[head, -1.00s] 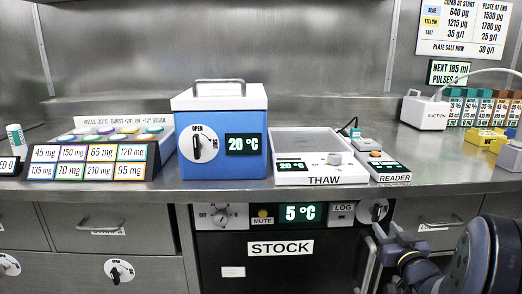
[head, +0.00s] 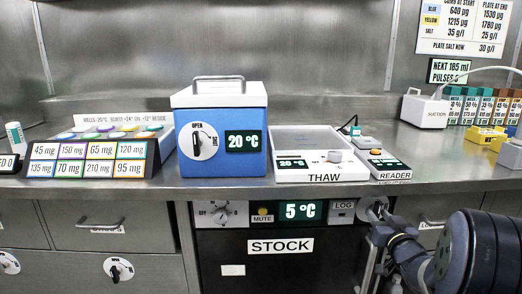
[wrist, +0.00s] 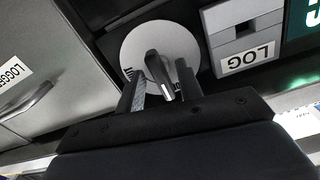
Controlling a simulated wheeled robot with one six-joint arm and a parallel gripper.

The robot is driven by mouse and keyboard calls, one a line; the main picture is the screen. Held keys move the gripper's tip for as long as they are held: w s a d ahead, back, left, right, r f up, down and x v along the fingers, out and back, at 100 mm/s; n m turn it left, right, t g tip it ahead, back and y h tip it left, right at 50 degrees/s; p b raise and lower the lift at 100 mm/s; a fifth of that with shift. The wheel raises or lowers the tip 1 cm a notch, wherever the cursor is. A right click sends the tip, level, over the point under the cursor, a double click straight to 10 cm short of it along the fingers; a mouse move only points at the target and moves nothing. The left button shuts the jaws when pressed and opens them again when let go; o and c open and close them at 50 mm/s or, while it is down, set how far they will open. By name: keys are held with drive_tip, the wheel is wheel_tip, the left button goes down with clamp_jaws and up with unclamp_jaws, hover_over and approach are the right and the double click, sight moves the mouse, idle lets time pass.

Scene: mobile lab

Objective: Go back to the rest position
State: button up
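My gripper (wrist: 160,70) is open in the wrist view, with its two fingers apart. The dark handle of a round white dial (wrist: 182,41) shows between the fingers, with a gap on each side. I cannot tell how far the fingertips are from the dial in depth. In the head view my arm comes in from the lower right. The gripper end (head: 382,216) is in front of the dial at the right end of the STOCK unit's panel (head: 235,214) and partly hides it.
The LOG button (wrist: 245,45) is just right of the dial in the wrist view; a drawer handle (wrist: 28,101) is left. Above, the steel counter (head: 230,192) holds a blue box (head: 225,160), the THAW tray (head: 310,177) and the READER (head: 388,174). The drawers are shut.

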drive_tip(key=m+p, duration=0.1)
drive_tip(key=m, duration=0.3)
drive_tip(key=shift+m+p, duration=0.3)
drive_tip(key=shift+p, duration=0.1)
drive_tip(key=shift+m+p, duration=0.5)
drive_tip(key=shift+m, duration=1.5)
drive_tip(key=shift+f, duration=0.1)
